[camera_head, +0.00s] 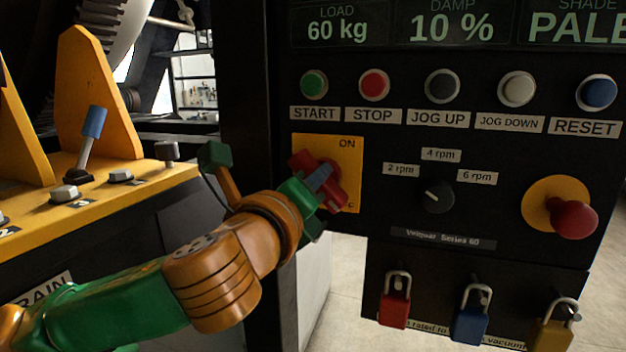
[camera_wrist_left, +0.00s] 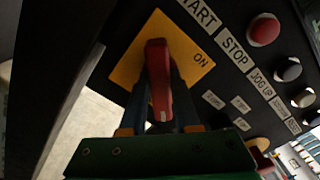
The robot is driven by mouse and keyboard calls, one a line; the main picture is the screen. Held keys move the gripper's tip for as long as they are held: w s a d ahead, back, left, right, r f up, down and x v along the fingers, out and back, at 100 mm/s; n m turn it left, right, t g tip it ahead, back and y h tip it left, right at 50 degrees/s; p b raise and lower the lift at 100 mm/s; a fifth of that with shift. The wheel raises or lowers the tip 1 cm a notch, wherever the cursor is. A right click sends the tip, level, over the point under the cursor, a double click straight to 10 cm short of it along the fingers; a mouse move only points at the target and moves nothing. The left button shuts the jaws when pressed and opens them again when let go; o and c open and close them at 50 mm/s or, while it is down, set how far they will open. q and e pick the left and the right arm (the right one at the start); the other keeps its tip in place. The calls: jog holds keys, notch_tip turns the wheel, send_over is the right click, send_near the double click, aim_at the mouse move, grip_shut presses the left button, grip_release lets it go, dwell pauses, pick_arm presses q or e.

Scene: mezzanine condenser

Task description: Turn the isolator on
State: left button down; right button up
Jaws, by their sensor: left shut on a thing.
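The isolator is a red rotary handle (camera_head: 331,190) on a yellow square plate (camera_head: 351,151) at the left of the black panel. The plate reads ON at its top right; its lower marking is mostly hidden. In the head view the handle lies tilted, from upper left to lower right. My left gripper (camera_head: 319,183) is shut on the handle. In the left wrist view the red handle (camera_wrist_left: 157,80) stands between the two dark fingers of the left gripper (camera_wrist_left: 160,95), with the yellow plate (camera_wrist_left: 190,50) behind it. My right gripper is not in view.
Above sit START (camera_head: 314,85), STOP (camera_head: 374,85) and other buttons. To the right are a speed knob (camera_head: 437,196) and a red mushroom button (camera_head: 573,219). Red (camera_head: 395,308), blue (camera_head: 469,321) and yellow padlocks hang below. A yellow console with a blue-tipped lever (camera_head: 93,122) stands at left.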

pick_arm(q)
jog(key=shift+n, duration=0.4)
jog(key=n+b, duration=0.1)
jog(key=n, duration=0.2)
jog(key=shift+f, duration=0.1)
jog(key=n+b, duration=0.1)
jog(key=n, duration=0.4)
jog(key=shift+f+b, duration=0.1)
jog(key=shift+b, duration=0.2)
jog(key=n+b, duration=0.1)
jog(key=n, duration=0.4)
jog(key=shift+n+b, duration=0.35)
jog(key=shift+n, duration=1.65)
